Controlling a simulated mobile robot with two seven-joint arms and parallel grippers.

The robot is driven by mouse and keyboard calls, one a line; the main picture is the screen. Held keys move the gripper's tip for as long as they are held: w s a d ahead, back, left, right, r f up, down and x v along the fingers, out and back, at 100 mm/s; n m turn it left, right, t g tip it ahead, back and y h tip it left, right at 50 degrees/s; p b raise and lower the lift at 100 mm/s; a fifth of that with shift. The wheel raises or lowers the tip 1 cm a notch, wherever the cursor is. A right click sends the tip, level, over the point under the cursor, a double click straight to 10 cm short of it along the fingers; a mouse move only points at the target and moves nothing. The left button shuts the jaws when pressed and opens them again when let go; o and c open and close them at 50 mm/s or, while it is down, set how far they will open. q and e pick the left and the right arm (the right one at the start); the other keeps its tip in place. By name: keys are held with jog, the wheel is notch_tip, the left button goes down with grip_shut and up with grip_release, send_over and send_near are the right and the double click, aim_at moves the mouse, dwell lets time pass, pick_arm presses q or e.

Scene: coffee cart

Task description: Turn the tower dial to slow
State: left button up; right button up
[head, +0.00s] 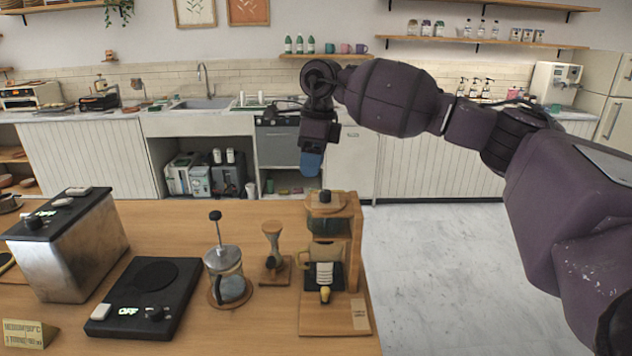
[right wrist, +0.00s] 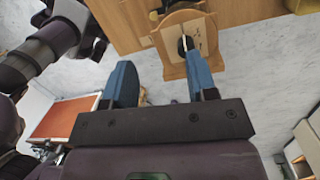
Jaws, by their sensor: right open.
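The wooden coffee tower (head: 354,240) stands at the right end of the wooden counter. A dark round knob (head: 325,195) shows at its top. In the right wrist view, the tower's top (right wrist: 170,68) is ahead of my fingers, with a dark dial (right wrist: 186,43) over a pale plate; its marks are too small to read. My right gripper (head: 311,163) hangs above and beyond the tower in the head view. Its two blue fingers (right wrist: 155,84) are apart with nothing between them. The right finger overlaps the tower in that picture; I cannot tell contact. My left gripper is out of view.
A metal box-shaped appliance (head: 75,255) stands at far left. Open floor (head: 440,260) lies right of the counter.

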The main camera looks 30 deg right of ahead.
aim_at(326, 191)
jog(key=d+r+h, duration=0.1)
jog(key=d+r, duration=0.2)
jog(key=shift+m+h, duration=0.3)
jog(key=f, duration=0.8)
jog(key=shift+w+d+f, duration=0.15)
jog(key=shift+d+f, duration=0.2)
jog(key=shift+f+p, duration=0.3)
jog(key=shift+f, duration=0.65)
jog(key=shift+c, duration=0.5)
jog(key=c, duration=0.7)
jog(key=shift+c, duration=0.7)
